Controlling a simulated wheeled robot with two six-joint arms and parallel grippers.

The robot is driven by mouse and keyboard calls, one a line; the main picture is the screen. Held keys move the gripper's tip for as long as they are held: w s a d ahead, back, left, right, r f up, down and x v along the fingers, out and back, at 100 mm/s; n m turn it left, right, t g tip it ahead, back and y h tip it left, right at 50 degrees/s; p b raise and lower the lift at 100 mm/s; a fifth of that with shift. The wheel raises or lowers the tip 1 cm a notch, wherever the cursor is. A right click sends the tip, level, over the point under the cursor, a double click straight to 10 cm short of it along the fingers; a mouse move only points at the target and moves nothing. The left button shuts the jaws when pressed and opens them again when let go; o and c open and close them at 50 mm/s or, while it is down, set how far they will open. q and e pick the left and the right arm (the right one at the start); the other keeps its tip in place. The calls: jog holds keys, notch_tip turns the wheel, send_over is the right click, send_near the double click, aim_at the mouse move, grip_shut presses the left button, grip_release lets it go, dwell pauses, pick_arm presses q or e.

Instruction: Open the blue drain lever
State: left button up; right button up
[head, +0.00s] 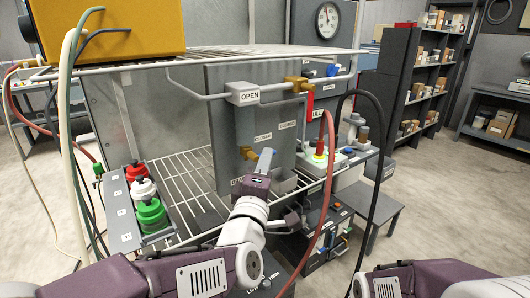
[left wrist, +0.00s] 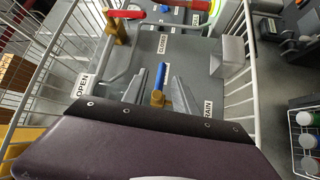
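The blue drain lever (left wrist: 161,75) sits on a brass valve (left wrist: 157,97) on a grey panel (head: 225,110). In the left wrist view the lever points up the picture toward a CLOSED label (left wrist: 163,43). A DRAIN label (left wrist: 207,108) is at lower right and an OPEN label (left wrist: 82,85) at left. My left gripper (left wrist: 159,88) is open, its fingers on either side of the lever with gaps visible. In the head view the left gripper (head: 265,160) is in front of the brass drain valve (head: 249,153) and mostly hides the lever. My right gripper is out of view.
A red lever (head: 309,104) on another brass valve (head: 296,84) is above right of the drain valve. A wire rack (head: 185,180) surrounds the panel. Red, white and green bottles (head: 150,212) stand at left. A red hose (head: 329,180) and black hose (head: 378,160) hang at right.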

pick_arm(q)
jog(key=f+x, duration=0.1)
jog(key=x, duration=0.6)
jog(key=shift+w+r, duration=0.45)
jog(key=shift+w, duration=0.05)
grip_shut()
